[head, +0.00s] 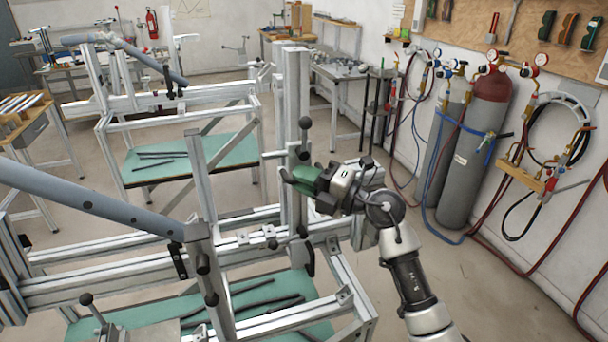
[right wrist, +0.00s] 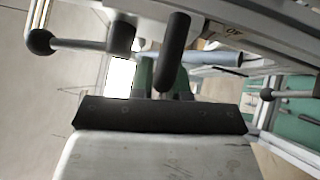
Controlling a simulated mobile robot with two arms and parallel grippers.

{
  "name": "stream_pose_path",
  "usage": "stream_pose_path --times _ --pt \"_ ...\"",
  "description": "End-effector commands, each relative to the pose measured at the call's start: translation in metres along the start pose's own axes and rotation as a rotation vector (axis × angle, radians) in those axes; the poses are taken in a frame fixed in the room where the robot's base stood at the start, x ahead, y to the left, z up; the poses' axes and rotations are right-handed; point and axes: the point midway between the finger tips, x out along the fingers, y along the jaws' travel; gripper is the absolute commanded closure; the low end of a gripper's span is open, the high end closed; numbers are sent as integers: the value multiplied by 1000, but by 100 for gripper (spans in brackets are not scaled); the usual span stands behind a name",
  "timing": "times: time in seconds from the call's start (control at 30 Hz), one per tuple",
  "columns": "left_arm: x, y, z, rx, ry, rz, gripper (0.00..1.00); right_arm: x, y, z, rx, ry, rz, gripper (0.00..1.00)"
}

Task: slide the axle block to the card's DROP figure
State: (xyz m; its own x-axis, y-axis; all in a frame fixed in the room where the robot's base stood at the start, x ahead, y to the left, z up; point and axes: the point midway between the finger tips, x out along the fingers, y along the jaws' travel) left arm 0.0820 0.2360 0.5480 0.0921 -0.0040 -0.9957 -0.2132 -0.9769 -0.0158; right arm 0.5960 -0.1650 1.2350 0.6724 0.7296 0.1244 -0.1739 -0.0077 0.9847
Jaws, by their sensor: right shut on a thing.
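My right gripper (head: 298,180) has green fingers and is at the near upright silver post (head: 293,95), around mid-height. It is shut on the axle block, which is mostly hidden behind the fingers and the post in the head view. In the right wrist view a black cylindrical grip (right wrist: 174,52) stands in front of the green fingers (right wrist: 145,75). A lever with a black ball knob (right wrist: 40,41) sticks out to the left there. The knob also shows above the gripper in the head view (head: 305,122). I cannot make out the card or its DROP figure. My left gripper is not in view.
A blue-grey tube (head: 95,200) crosses the near frame at left. Dark rods lie on the green shelf (head: 250,300) below. A second jig frame (head: 180,110) stands behind. Gas cylinders (head: 470,150) and hoses line the right wall. The floor right of the frame is clear.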

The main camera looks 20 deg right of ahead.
Motion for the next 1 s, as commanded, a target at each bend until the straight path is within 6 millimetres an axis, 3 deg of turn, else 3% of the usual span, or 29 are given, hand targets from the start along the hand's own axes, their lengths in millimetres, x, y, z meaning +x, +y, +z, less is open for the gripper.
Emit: stream_pose_path --times 0.1,0.47,0.8,1.0 --pt "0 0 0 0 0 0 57 0 0 -1 5 3 0 75" --pt "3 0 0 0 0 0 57 -8 -1 0 0 1 0 75" --pt "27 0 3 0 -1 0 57 -72 -5 0 0 0 -4 75" --pt "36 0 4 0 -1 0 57 -100 -2 0 1 1 -1 75"
